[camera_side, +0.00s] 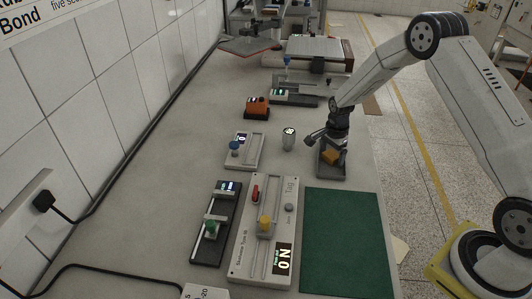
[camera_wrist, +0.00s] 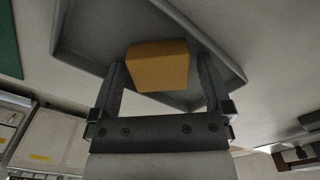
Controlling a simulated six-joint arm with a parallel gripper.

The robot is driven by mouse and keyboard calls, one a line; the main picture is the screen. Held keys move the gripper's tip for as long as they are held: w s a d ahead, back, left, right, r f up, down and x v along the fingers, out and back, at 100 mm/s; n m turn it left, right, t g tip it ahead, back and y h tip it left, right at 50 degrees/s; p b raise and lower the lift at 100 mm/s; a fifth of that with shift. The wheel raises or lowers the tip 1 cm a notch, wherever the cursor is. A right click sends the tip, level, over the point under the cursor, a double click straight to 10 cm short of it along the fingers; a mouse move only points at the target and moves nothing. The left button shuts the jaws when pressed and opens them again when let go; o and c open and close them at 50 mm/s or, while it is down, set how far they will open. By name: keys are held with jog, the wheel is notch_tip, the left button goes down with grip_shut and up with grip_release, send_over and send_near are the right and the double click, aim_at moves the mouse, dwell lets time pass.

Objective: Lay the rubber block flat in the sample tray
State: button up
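The rubber block (camera_side: 331,157) is orange-yellow and shows within the sample tray (camera_side: 334,175), a small dark grey tray right of the table's middle. In the wrist view the block (camera_wrist: 158,66) shows between my two fingers, against the tray floor, with the tray's raised rim (camera_wrist: 222,58) around. My gripper (camera_wrist: 162,75) is open, with a small gap visible on each side of the block. In the side view my gripper (camera_side: 332,146) points down just over the block and partly hides it.
A green mat (camera_side: 346,242) and a grey device with a yellow knob (camera_side: 264,223) lie nearer the camera. A small metal cylinder (camera_side: 289,139) and a device with a blue knob (camera_side: 235,148) stand left of the tray.

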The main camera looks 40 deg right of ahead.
aim_at(332, 155)
jog(key=shift+r, duration=0.15)
notch_tip(332, 155, up, 12)
dwell(0.9)
jog(key=shift+a, duration=0.1)
dwell(0.4)
jog(key=s+a+r+n+t, duration=0.1)
jog(key=s+a+n, duration=0.6)
jog(key=s+n, duration=0.2)
jog(key=s+a+r+n+t, duration=0.1)
jog(key=s+a+n, duration=0.5)
jog(key=s+n, duration=0.3)
jog(key=shift+s+a+r+t, duration=0.3)
jog(key=shift+s+a+r, duration=0.1)
jog(key=shift+s, duration=0.45)
